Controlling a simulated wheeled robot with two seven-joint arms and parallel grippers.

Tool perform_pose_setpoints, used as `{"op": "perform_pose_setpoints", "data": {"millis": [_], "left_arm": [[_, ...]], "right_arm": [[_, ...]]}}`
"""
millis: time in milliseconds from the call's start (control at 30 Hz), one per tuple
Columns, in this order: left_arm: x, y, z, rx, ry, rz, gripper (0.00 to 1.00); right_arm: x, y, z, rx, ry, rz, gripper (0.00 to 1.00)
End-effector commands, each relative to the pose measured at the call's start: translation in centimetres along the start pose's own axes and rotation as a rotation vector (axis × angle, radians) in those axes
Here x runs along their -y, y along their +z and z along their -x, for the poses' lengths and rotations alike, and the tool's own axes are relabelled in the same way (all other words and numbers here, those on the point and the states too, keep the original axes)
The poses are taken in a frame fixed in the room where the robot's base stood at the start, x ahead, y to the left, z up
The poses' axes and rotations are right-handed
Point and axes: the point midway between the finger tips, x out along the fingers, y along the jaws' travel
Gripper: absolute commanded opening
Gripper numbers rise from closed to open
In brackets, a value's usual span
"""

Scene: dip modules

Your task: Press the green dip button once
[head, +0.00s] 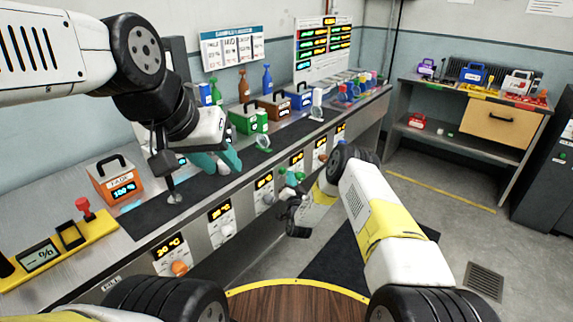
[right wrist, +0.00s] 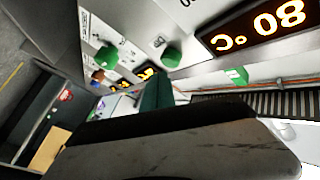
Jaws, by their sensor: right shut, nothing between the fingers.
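The bench's front panel carries a row of orange temperature displays with knobs. In the right wrist view a green round control (right wrist: 172,56) and another green one (right wrist: 105,57) stick out of this panel. I cannot tell which is the dip button. My right gripper (head: 291,180) is at the panel in the head view, partly hidden by its own arm. Its teal fingers (right wrist: 157,90) are shut and empty, close to the green controls; contact cannot be told. My left gripper (head: 218,161) hangs above the dark bench mat, its teal fingers apart and empty.
An orange module (head: 117,180), a green module (head: 247,120) and a blue module (head: 299,97) stand on the bench with bottles and beakers. A yellow tray (head: 60,252) lies at the near left. A side table (head: 470,115) stands at the right across open floor.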

Motion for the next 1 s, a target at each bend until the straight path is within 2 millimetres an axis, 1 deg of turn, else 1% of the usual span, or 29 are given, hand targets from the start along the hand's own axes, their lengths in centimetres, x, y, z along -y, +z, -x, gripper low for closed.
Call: {"op": "perform_pose_setpoints", "data": {"millis": [367, 1000], "left_arm": [[0.0, 0.0, 0.0, 0.0, 0.0, 0.0, 0.36], [0.0, 0.0, 0.0, 0.0, 0.0, 0.0, 0.36]], "right_arm": [[0.43, 0.38, -0.58, 0.0, 0.0, 0.0, 0.0], [0.61, 0.57, -0.8, 0.0, 0.0, 0.0, 0.0]]}}
